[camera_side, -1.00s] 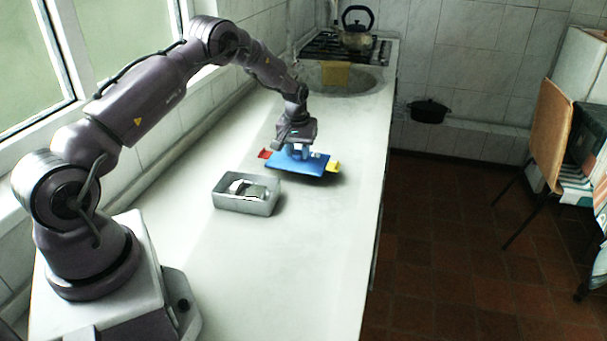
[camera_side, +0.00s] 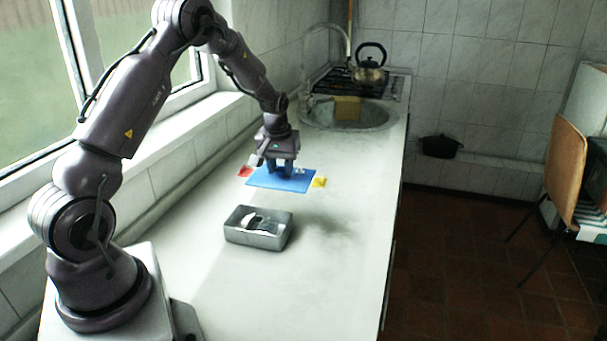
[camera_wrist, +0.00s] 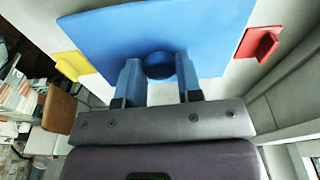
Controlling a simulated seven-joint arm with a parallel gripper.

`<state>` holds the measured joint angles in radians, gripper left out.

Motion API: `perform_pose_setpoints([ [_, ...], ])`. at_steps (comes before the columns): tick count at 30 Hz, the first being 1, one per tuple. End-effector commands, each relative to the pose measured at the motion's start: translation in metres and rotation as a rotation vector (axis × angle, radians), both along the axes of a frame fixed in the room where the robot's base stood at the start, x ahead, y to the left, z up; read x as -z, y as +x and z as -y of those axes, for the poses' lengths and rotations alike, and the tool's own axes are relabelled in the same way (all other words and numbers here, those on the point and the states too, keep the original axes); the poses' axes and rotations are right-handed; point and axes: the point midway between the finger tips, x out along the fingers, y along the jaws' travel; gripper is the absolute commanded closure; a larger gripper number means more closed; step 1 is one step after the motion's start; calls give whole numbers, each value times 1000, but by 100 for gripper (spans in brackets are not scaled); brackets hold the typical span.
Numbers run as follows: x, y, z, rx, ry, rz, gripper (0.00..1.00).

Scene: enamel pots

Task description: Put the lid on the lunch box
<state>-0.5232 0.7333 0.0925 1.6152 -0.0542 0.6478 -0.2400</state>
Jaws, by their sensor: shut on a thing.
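The lid is a flat blue plate (camera_side: 283,180) with a red clip (camera_side: 244,171) on its left and a yellow clip (camera_side: 319,181) on its right. My gripper (camera_side: 283,170) is above the plate and shut on its round blue knob, which shows between the fingers in the wrist view (camera_wrist: 160,66). The lid is held up off the counter, roughly level, with a shadow on the counter to the lower right. The grey metal lunch box (camera_side: 255,239) stands open, nearer the side camera than the lid. Something white and shiny lies inside it.
The white counter (camera_side: 330,270) is clear around the box. A window wall runs along the left. A black pot (camera_side: 440,147) is off to the right.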

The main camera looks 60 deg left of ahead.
Motion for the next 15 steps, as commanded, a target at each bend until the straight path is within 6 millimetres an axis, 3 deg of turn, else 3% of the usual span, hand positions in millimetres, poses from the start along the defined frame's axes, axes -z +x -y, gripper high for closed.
perform_pose_setpoints([
  [1,-3,-16,5,-8,-3,-2,86],
  [6,0,-59,23,-16,-13,-17,86],
  [11,11,-81,37,-10,-23,-36,86],
  [15,18,-83,38,-3,-16,-30,86],
])
